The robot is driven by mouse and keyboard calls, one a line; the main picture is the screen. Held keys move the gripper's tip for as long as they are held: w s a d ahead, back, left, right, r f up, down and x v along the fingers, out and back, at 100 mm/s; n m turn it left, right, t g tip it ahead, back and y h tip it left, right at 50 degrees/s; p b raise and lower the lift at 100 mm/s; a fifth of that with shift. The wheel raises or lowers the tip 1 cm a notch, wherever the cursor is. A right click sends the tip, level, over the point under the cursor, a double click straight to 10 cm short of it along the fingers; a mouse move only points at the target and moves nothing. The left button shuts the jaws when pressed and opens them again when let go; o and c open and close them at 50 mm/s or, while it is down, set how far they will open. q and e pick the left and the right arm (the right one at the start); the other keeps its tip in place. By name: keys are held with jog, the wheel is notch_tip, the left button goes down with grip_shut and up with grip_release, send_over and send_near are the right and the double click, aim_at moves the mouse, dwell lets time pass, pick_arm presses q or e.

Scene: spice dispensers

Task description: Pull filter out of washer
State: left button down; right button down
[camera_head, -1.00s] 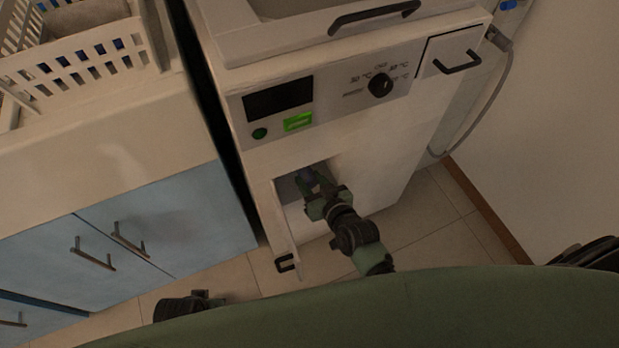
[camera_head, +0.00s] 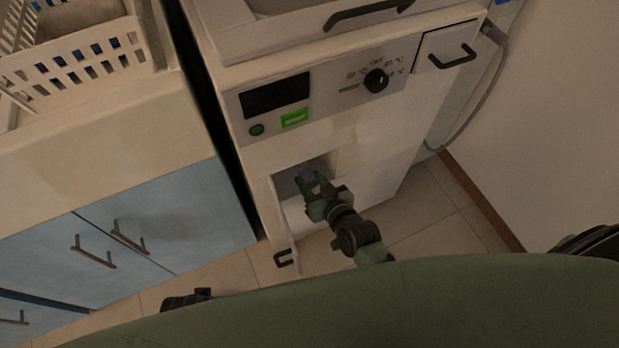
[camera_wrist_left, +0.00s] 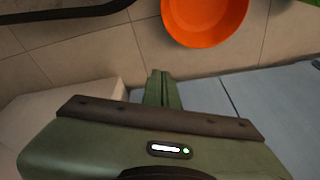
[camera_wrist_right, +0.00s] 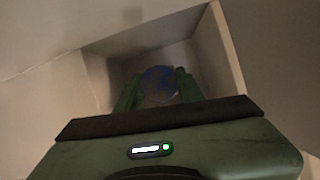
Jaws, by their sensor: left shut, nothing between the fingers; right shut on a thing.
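The white washer (camera_head: 370,140) stands in the middle of the head view. Its small lower door (camera_head: 283,226) is open, and a square recess (camera_wrist_right: 195,60) shows behind it. My right gripper (camera_head: 312,183) reaches into this recess. It is shut on the filter (camera_wrist_right: 158,80), a round bluish-grey piece between the fingers in the right wrist view. The filter's inner end is hidden, so I cannot tell how far it is seated. My left gripper (camera_wrist_left: 162,88) is shut and empty, low near the floor; in the head view only a dark part of that arm shows.
Blue cabinets (camera_head: 170,215) with bar handles stand left of the washer, with a white basket (camera_head: 85,50) on top. An orange bowl (camera_wrist_left: 205,15) shows in the left wrist view. A grey hose (camera_head: 480,110) runs along the washer's right side. Tiled floor (camera_head: 430,215) is open at the right.

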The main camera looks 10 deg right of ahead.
pick_arm(q)
jog(key=shift+s+f, duration=0.55)
jog(key=shift+f, duration=0.2)
pick_arm(e)
jog(key=shift+s+d, duration=0.1)
jog(key=shift+s, duration=0.45)
pick_arm(q)
jog(key=shift+f, duration=0.15)
pick_arm(e)
jog(key=shift+s, duration=0.1)
jog(key=shift+s+p, duration=0.15)
jog(key=shift+p, duration=0.15)
pick_arm(q)
jog(key=shift+s+a+f, duration=0.1)
jog(key=shift+s+f, duration=0.2)
jog(key=shift+f, duration=0.3)
pick_arm(e)
jog(key=shift+s+d, duration=0.1)
jog(key=shift+s, duration=0.3)
pick_arm(q)
jog(key=shift+f+p, duration=0.3)
pick_arm(e)
jog(key=shift+s+d, duration=0.1)
jog(key=shift+s, duration=0.2)
pick_arm(q)
jog(key=shift+s+f, duration=0.75)
jog(key=shift+s, duration=0.1)
pick_arm(e)
jog(key=shift+s, duration=0.45)
